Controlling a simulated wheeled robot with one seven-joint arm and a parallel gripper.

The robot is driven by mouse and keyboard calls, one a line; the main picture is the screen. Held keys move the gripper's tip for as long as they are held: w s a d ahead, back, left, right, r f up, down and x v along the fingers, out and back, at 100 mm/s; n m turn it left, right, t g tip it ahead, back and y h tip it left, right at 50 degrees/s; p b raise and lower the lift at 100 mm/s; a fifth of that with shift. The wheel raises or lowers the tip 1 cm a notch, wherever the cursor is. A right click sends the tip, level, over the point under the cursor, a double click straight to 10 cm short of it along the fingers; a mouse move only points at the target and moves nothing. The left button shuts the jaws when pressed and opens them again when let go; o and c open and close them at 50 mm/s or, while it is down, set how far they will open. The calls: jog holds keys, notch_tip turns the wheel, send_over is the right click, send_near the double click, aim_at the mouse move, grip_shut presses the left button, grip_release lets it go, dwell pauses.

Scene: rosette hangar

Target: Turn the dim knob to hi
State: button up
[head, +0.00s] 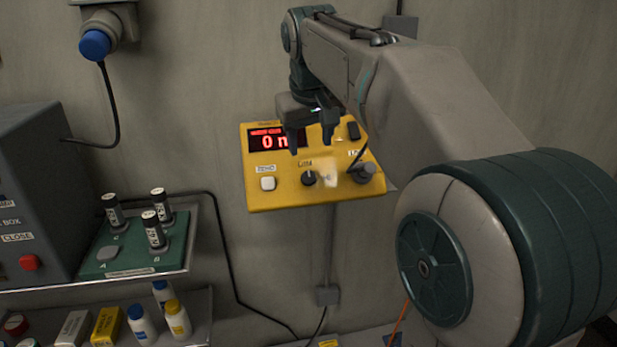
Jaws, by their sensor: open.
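A yellow panel (285,200) is mounted on the wall in the middle of the head view. Its red display (266,139) is partly hidden by a finger and seems to show "0 n". A white button (267,184) sits at the panel's lower left. A small dark knob (309,179) at lower middle has a label above it, too small to read surely. A larger grey knob (362,174) with a dark lever is at lower right. I cannot read which is the dim knob or its setting. My gripper (310,146) is open and empty, pointing down before the panel's upper part, above the small dark knob.
A dark box (32,190) with a red button stands at left. Beside it a green board (130,258) holds three dark cylinders on a shelf. Bottles and small boxes are on the lower shelf. A blue plug (95,45) hangs upper left. My arm covers the right side.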

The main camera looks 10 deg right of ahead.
aim_at(310, 178)
jog(key=b+x, duration=0.1)
jog(key=x, duration=1)
jog(key=c, duration=1)
